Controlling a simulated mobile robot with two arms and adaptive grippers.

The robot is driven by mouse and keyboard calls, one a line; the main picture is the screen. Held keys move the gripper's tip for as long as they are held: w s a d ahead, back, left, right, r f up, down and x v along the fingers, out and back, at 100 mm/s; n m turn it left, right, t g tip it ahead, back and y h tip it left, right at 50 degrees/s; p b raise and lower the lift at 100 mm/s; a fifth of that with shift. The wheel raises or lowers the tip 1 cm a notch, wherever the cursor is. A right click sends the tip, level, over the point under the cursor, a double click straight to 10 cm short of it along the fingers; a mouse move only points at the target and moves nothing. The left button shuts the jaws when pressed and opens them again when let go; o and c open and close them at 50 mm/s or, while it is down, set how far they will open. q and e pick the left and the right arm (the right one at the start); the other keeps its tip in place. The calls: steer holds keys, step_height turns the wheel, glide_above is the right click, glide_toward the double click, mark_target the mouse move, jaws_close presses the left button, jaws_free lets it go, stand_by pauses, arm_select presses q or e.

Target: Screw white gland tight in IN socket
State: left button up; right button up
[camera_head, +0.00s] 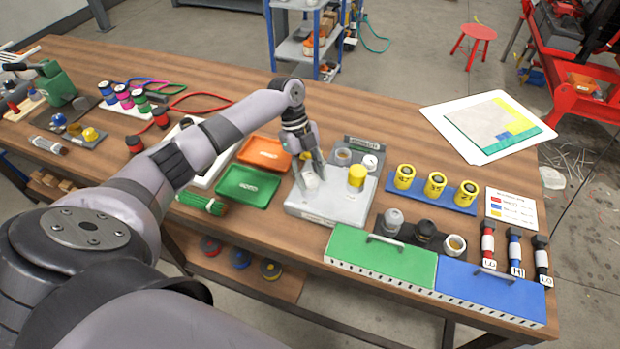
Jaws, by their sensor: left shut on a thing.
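The grey pump block (332,208) stands on the wooden bench near the middle. A yellow cap-like part (356,176) stands upright on its right side. My left gripper (311,181) reaches down over the block's left side and is shut on a small white part (312,179), which looks like the white gland. The fingers and the gland cover the spot below, so the IN socket and the gland's seating cannot be made out. My right gripper is not in view.
A dark tray (364,147) stands just behind the block. A green tray (247,187) and an orange tray (264,153) lie left of it. A blue rack with yellow cylinders (435,187), a green box (378,262) and a blue box (490,290) stand to the right.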

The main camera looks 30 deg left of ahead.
arm_select(q)
steer(key=shift+m, duration=0.3)
steer(key=shift+f, duration=0.1)
steer(key=m+g+b, duration=0.1)
steer(key=m+b, duration=0.1)
steer(key=shift+m+y, duration=0.3)
steer(key=shift+m, duration=0.1)
steer(key=shift+m+g+b, duration=0.3)
steer(key=shift+m+b, duration=0.3)
steer(key=shift+m, duration=0.3)
steer(key=o, duration=1.2)
